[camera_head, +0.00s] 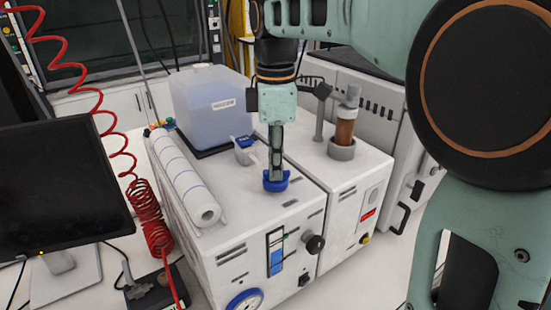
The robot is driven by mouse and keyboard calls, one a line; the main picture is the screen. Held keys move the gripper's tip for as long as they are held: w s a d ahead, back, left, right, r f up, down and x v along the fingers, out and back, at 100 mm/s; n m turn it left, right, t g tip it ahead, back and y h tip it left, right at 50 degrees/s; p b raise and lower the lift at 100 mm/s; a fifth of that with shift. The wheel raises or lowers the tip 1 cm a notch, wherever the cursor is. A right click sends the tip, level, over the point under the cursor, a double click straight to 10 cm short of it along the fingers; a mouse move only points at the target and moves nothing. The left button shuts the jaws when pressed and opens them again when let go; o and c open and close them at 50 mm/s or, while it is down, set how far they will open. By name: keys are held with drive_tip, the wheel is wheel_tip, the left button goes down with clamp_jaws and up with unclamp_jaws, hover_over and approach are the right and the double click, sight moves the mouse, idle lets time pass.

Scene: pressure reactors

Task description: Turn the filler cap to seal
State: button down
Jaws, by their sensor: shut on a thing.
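The blue filler cap (276,182) sits on top of the white reactor unit (240,218), near its right side. My gripper (275,172) points straight down at the cap from above, and its fingers are shut on it. The fingers hide part of the cap, and its turned position cannot be told from this view. My teal arm comes in from the upper right.
A water container (211,105) stands behind, with a small blue-topped bottle (245,150) left of my gripper. A paper roll (185,178) lies at left. A brown cylinder (344,130) stands at right. A monitor (60,180) and red coiled hose (147,205) are at far left.

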drive_tip(key=m+p, duration=0.2)
drive_tip(key=m, duration=0.4)
drive_tip(key=shift+m, duration=0.3)
drive_tip(key=m+p, duration=0.1)
drive_tip(key=m, duration=0.4)
drive_tip(key=shift+m, duration=0.4)
drive_tip(key=c, duration=2)
unclamp_jaws()
wheel_tip(320, 180, up, 12)
